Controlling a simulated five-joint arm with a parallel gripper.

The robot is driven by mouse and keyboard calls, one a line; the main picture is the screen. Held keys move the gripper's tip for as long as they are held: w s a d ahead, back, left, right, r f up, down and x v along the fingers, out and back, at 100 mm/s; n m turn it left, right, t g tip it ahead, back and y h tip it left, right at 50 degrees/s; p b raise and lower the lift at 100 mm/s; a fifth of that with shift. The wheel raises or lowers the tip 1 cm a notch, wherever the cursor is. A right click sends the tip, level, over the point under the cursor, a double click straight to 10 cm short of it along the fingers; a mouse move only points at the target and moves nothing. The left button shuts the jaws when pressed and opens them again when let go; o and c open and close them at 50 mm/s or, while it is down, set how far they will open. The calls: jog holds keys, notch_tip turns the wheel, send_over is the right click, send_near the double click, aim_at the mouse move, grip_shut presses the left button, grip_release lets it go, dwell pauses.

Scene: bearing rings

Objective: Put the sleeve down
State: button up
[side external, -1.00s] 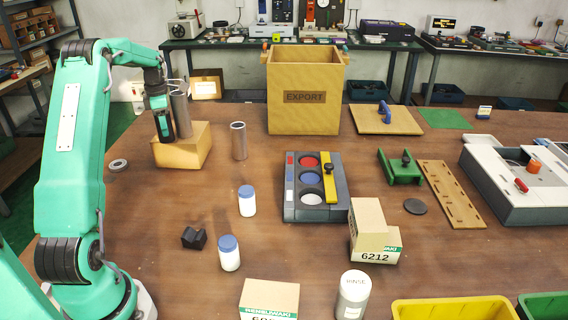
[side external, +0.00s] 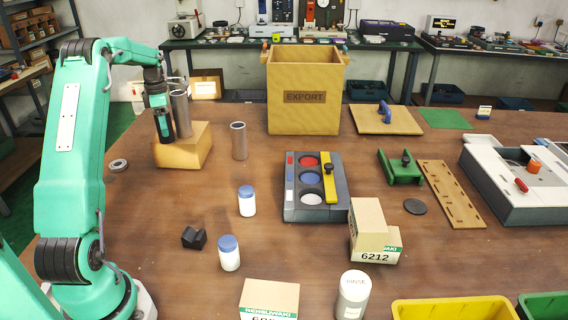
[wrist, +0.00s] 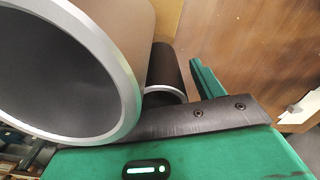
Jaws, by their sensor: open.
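A grey metal sleeve (side external: 181,114) stands upright, or nearly so, on a tan box (side external: 190,149) at the left of the table. My gripper (side external: 164,136) points down close beside it, on its left, over the box. The jaws are open; whether they touch the sleeve is hard to tell. In the wrist view the sleeve's wide open end (wrist: 134,85) fills the left, close to the camera. A dark jaw part with screws (wrist: 205,118) lies below it. A second grey tube (side external: 239,142) stands upright on the table to the right of the box.
A large EXPORT bin (side external: 304,117) stands behind. A grey tray with coloured wells (side external: 293,207) is at mid-table. Two blue-capped jars (side external: 247,205), (side external: 229,258) and a black block (side external: 194,238) stand in front. A metal ring (side external: 118,166) lies left of the box.

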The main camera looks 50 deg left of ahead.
notch_tip(320, 180, up, 12)
jog(key=shift+f, duration=0.2)
dwell(0.4)
jog(key=shift+d, duration=0.1)
dwell(0.4)
jog(key=shift+w+d+r, duration=0.15)
jog(key=shift+d, duration=0.1)
jog(key=d+r+m+t+y, duration=0.1)
jog(key=d+r+m, duration=0.2)
jog(key=d+m, duration=0.75)
jog(key=d+r+m+t, duration=0.2)
jog(key=d+r+m, duration=0.25)
jog(key=d, duration=1.05)
jog(key=s+d+f+m+t, duration=0.1)
jog(key=s+d+f+m, duration=0.3)
jog(key=s+d+m, duration=0.3)
jog(key=s+d+f+m+t+h, duration=0.1)
jog(key=s+d+f+m, duration=0.3)
jog(key=s+d+m, duration=0.3)
jog(key=d+m, duration=0.2)
jog(key=d, duration=0.1)
jog(key=shift+s+f+t, duration=0.2)
jog(key=shift+t, duration=0.1)
